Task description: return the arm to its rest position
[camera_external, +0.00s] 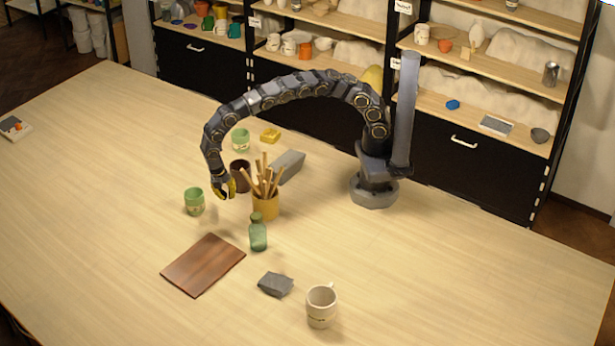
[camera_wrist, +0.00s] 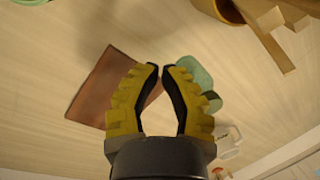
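My gripper (camera_external: 227,196) hangs from the arched arm above the table, fingers pointing down, between the green cup and the pencil pot. In the wrist view my gripper (camera_wrist: 160,68) has its two yellow fingers curved inward. Their tips almost meet, and nothing is held between them. The arm arches high from its base, reaching left over the table. A green cup (camera_external: 194,202) stands just left of the gripper. A dark brown cup (camera_external: 240,174) and a yellow pot (camera_external: 265,207) holding several wooden sticks stand close on its right.
A green bottle (camera_external: 258,234), brown board (camera_external: 204,265), grey block (camera_external: 275,284) and white mug (camera_external: 321,307) stand nearer. Another green cup (camera_external: 240,140), yellow block (camera_external: 270,135) and grey box (camera_external: 288,166) lie beneath the arm. The table's left and right parts are mostly clear; shelves stand behind.

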